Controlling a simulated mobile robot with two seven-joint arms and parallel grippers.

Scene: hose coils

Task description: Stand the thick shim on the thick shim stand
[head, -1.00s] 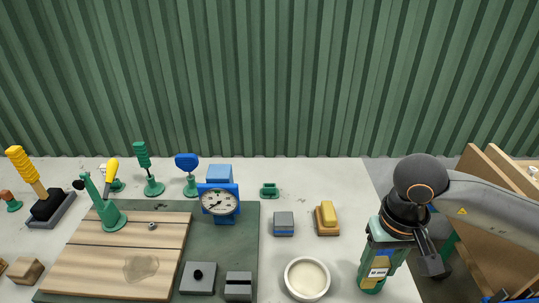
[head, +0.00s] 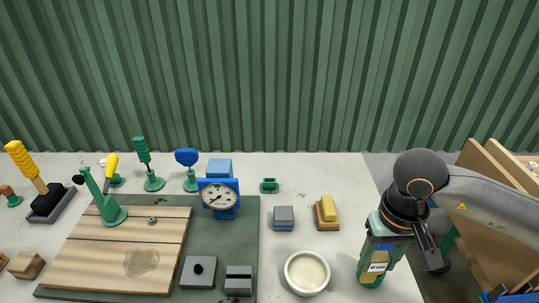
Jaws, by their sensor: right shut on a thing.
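My right gripper (head: 374,266) hangs at the right front edge of the bench, pointing down. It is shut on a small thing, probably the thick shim. A tan patch and a white label show at its lower end, but the arm and gripper body hide most of what is held. I cannot tell for sure which piece is the thick shim stand; a grey block with a dark slot (head: 239,287) sits at the front of the green mat, apart from the gripper. My left gripper is not in view.
A white bowl (head: 307,289), a yellow block on an orange base (head: 327,211) and a grey-blue block (head: 283,216) stand left of the gripper. A blue dial gauge (head: 219,197) and wooden board (head: 115,260) lie further left. A wooden cabinet (head: 500,190) is at the right.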

